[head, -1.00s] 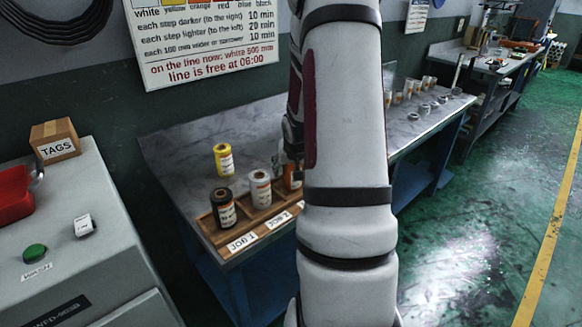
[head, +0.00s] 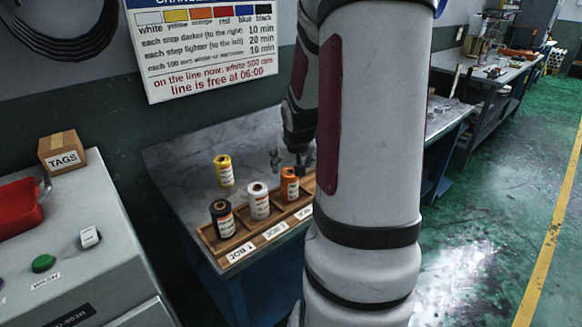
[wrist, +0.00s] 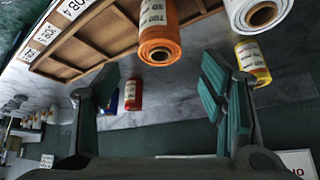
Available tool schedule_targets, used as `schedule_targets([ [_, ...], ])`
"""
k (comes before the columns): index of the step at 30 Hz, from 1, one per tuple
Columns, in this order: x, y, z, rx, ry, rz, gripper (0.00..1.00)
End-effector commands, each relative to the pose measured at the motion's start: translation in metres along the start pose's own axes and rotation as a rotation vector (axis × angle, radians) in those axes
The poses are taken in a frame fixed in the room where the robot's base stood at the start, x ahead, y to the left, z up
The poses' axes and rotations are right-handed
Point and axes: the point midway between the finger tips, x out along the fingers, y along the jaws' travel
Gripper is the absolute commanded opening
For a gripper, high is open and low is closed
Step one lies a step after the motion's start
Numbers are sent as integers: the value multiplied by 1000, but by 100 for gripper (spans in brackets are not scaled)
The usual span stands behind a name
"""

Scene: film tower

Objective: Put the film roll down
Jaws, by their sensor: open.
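An orange film roll (head: 290,186) stands upright in the wooden tray (head: 229,245), to the right of a white roll (head: 259,203) and a black roll (head: 222,220). My gripper (head: 288,158) is just behind and above the orange roll, partly hidden by my arm. In the wrist view the orange roll (wrist: 160,38) stands beyond the spread teal fingers (wrist: 158,78), with nothing between them. The wrist view also shows the white roll (wrist: 258,14) and empty tray compartments beside the orange roll.
A yellow roll (head: 224,170) stands on the grey bench behind the tray. Red (wrist: 133,93) and blue (wrist: 108,104) rolls show in the wrist view. A grey cabinet with a green button (head: 43,263) is at left. My arm hides much of the bench.

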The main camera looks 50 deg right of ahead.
Motion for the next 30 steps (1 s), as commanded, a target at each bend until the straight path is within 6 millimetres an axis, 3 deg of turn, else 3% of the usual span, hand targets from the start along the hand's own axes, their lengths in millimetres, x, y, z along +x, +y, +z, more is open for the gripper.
schedule_targets([
  [4, -18, -15, 2, -35, -7, -3, 64],
  [8, -58, -52, 12, -124, -30, -14, 64],
  [12, -118, -98, 41, -248, -69, -40, 64],
  [18, -201, -140, 103, -417, -128, -111, 64],
  [24, -270, -151, 177, -586, -195, -216, 64],
  [30, -307, -142, 230, -707, -253, -303, 64],
])
